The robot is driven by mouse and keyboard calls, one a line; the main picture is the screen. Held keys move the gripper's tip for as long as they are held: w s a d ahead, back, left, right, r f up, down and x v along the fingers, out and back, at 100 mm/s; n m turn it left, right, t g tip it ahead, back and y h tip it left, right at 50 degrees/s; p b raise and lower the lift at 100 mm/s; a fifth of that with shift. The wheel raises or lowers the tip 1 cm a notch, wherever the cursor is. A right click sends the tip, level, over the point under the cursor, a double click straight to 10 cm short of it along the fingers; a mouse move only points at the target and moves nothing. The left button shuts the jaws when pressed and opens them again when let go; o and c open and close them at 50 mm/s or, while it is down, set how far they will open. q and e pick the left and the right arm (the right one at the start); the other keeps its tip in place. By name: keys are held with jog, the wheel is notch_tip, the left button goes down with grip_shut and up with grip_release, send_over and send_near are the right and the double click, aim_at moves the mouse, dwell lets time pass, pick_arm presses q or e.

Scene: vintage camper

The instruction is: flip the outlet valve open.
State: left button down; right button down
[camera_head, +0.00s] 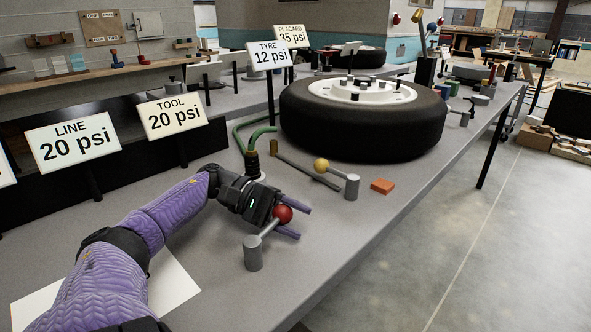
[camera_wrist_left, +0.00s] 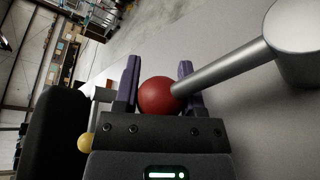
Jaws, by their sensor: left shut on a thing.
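A valve lever with a red ball knob (camera_head: 283,214) stands near the front edge of the bench, on a grey cylindrical post (camera_head: 253,253). My left gripper (camera_head: 294,222) is shut on the red knob, one purple finger on each side. In the left wrist view the red knob (camera_wrist_left: 160,96) sits between the fingers, and its rod runs to the grey post (camera_wrist_left: 297,40) at upper right. A second lever with a yellow ball knob (camera_head: 321,165) stands farther back on its own grey post (camera_head: 352,187). Neither lever is labelled as the outlet. My right gripper is not in view.
A big black tyre (camera_head: 362,137) with a white hub lies behind the levers. A green hose (camera_head: 242,132), a thin bar (camera_head: 307,172) and an orange block (camera_head: 382,186) are nearby. Signs reading "LINE 20 psi" (camera_head: 71,142) and "TOOL 20 psi" (camera_head: 171,116) stand at left.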

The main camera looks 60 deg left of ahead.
pick_arm(q)
jog(key=shift+c, duration=2.3)
grip_release()
jog(key=shift+r, duration=0.1)
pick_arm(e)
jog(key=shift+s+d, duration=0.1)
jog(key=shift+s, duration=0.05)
pick_arm(q)
jog(key=v, duration=0.4)
jog(key=shift+s+a+b, duration=0.2)
jog(key=shift+a+b, duration=0.1)
jog(key=b+v, duration=0.4)
jog(key=shift+f, duration=0.6)
jog(key=shift+s+a+r+b, duration=0.3)
jog(key=shift+a+r+b, duration=0.1)
jog(key=shift+r+b, duration=0.1)
jog(key=shift+r, duration=0.25)
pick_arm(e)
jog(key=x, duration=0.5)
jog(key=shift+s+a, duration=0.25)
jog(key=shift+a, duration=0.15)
